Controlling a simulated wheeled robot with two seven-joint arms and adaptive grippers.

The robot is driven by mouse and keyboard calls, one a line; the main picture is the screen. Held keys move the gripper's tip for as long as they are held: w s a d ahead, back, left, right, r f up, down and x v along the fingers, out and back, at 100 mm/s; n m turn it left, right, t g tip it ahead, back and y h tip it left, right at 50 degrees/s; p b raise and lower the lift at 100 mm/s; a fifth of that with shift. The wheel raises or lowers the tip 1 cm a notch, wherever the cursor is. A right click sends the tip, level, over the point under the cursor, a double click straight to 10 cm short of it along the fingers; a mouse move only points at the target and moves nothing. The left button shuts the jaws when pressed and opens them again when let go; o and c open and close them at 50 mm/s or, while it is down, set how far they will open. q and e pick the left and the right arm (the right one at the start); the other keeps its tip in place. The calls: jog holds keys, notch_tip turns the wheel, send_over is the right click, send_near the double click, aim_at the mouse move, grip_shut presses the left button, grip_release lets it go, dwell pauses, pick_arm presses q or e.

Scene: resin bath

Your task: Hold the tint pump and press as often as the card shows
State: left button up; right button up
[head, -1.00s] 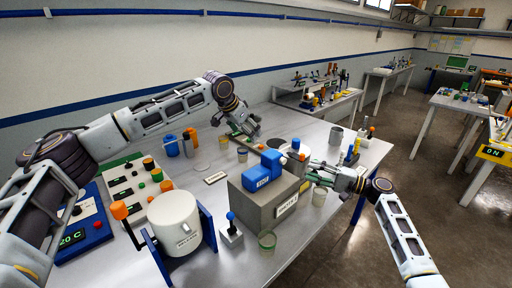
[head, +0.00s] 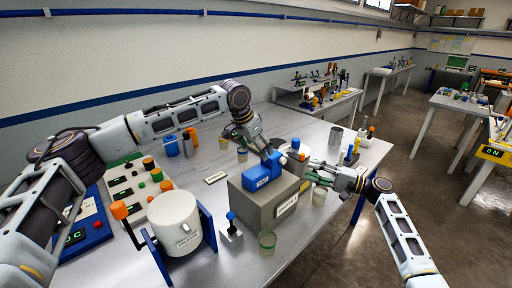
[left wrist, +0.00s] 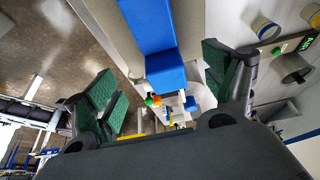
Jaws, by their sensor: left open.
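My left gripper (head: 268,152) is open at the blue block (head: 262,176) on the grey box (head: 262,202). In the left wrist view its green-padded fingers (left wrist: 160,78) stand apart on either side of the blue block (left wrist: 165,72), with a white round shape (left wrist: 199,95) beside it. A small white card (head: 215,177) lies on the table, its print unreadable.
A white pot (head: 176,222) in a blue stand is at the front left, near a panel with coloured knobs (head: 152,187). A grey cylinder (head: 336,135) stands at the back right.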

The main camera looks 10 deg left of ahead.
aim_at(264, 167)
pick_arm(q)
jog(key=shift+x, duration=6.65)
jog(key=shift+r, duration=0.1)
jog(key=shift+c, duration=0.4)
jog(key=c, duration=1)
jog(key=shift+s, duration=0.1)
jog(key=shift+c, duration=0.3)
